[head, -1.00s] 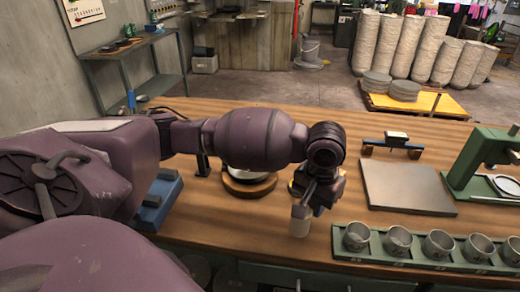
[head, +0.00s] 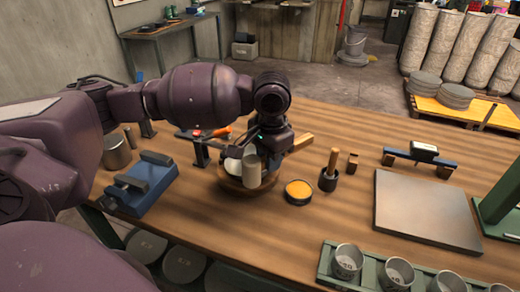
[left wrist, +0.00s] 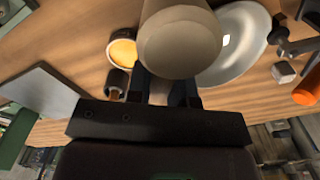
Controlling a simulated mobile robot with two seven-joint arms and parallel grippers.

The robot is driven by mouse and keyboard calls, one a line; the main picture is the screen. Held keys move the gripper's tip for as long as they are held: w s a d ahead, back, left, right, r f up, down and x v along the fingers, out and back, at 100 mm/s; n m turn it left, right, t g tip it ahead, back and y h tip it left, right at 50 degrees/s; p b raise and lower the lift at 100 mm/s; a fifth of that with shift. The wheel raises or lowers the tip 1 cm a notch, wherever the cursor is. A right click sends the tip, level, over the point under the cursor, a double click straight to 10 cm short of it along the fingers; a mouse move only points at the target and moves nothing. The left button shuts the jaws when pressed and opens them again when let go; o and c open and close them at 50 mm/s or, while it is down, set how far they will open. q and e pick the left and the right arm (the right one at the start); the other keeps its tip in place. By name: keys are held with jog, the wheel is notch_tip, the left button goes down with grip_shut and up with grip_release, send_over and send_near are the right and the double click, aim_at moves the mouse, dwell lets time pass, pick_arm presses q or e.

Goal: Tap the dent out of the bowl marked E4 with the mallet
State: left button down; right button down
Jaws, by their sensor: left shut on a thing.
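My left gripper (head: 262,152) is shut on the mallet, whose pale cylindrical head (head: 251,172) hangs upright below the fingers. The mallet head also fills the top middle of the left wrist view (left wrist: 180,40). A shiny pale bowl (head: 232,166) sits on a round wooden base (head: 231,186), partly hidden behind the mallet head and gripper. The bowl shows right beside the mallet head in the left wrist view (left wrist: 245,45). I cannot tell if they touch. No E4 mark or dent is readable on it. My right gripper is not in view.
An orange-filled tin (head: 299,191) and a dark pot with a wooden handle (head: 328,178) stand right of the base. A green rack (head: 325,262) of metal cups is at the front right, near a grey plate (head: 425,210). A blue fixture (head: 148,185) stands left.

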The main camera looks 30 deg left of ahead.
pick_arm(q)
jog(key=r+m, duration=0.1)
jog(key=m, duration=0.4)
jog(key=a+m, duration=0.1)
jog(key=m, duration=0.5)
jog(key=a+r+m, duration=0.1)
jog(key=m, duration=0.4)
jog(key=shift+s+a+r+m+b, duration=0.1)
jog(key=shift+s+r+m+b, duration=0.2)
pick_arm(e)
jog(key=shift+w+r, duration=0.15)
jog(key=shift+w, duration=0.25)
pick_arm(q)
jog(key=shift+p, duration=0.5)
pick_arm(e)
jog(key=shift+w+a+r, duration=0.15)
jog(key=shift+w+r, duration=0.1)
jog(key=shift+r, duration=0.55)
